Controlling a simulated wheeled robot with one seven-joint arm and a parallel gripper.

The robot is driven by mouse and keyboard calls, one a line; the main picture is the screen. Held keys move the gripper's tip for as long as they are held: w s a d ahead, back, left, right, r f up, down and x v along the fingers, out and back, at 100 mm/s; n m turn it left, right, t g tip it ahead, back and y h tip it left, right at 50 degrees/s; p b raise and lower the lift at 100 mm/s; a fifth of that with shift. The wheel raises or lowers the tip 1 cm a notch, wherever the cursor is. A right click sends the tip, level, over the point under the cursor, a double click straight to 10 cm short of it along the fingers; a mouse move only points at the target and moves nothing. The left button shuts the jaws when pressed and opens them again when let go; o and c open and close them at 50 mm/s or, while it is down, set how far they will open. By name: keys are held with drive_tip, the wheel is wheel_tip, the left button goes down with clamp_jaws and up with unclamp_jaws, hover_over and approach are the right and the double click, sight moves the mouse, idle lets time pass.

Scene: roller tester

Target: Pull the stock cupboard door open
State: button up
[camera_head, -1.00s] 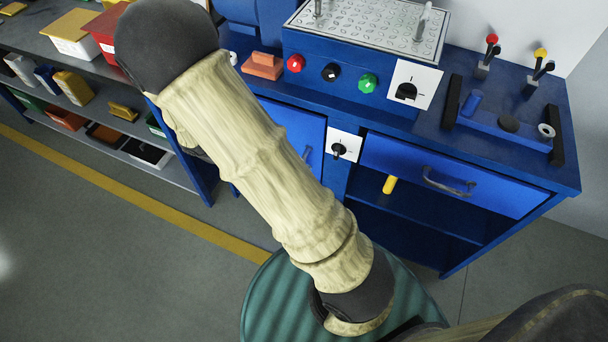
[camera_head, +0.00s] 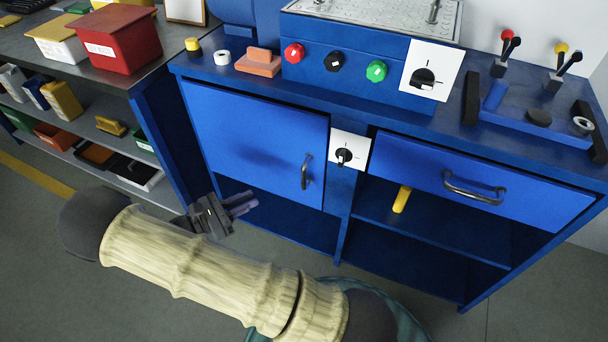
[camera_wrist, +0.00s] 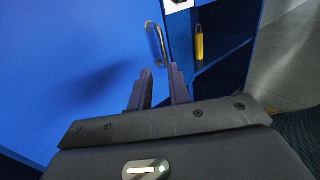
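The stock cupboard door (camera_head: 250,135) is a blue panel on the left of the blue bench front and looks shut. Its dark upright bar handle (camera_head: 306,172) is near its right edge; in the wrist view the handle (camera_wrist: 155,42) shows beyond the fingertips. My gripper (camera_head: 243,204) is in front of the lower part of the door, left of and below the handle. In the wrist view my gripper's fingers (camera_wrist: 162,72) stand apart with nothing between them. They do not touch the handle.
A rotary switch on a white plate (camera_head: 345,155) is right of the door. Further right are a blue drawer (camera_head: 480,185) with a bar handle and an open shelf with a yellow cylinder (camera_head: 402,199). A grey shelf unit (camera_head: 110,85) with bins stands left.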

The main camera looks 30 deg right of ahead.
sight(303, 173)
drive_tip(key=shift+d, duration=0.1)
drive_tip(key=d+b, duration=0.1)
drive_tip(key=d, duration=0.4)
drive_tip(key=d+b, duration=0.2)
drive_tip(key=d, duration=0.4)
drive_tip(key=w+d+b, duration=0.1)
drive_tip(key=d, duration=0.5)
drive_tip(key=shift+w+d, duration=0.1)
drive_tip(key=shift+c, duration=0.5)
clamp_jaws()
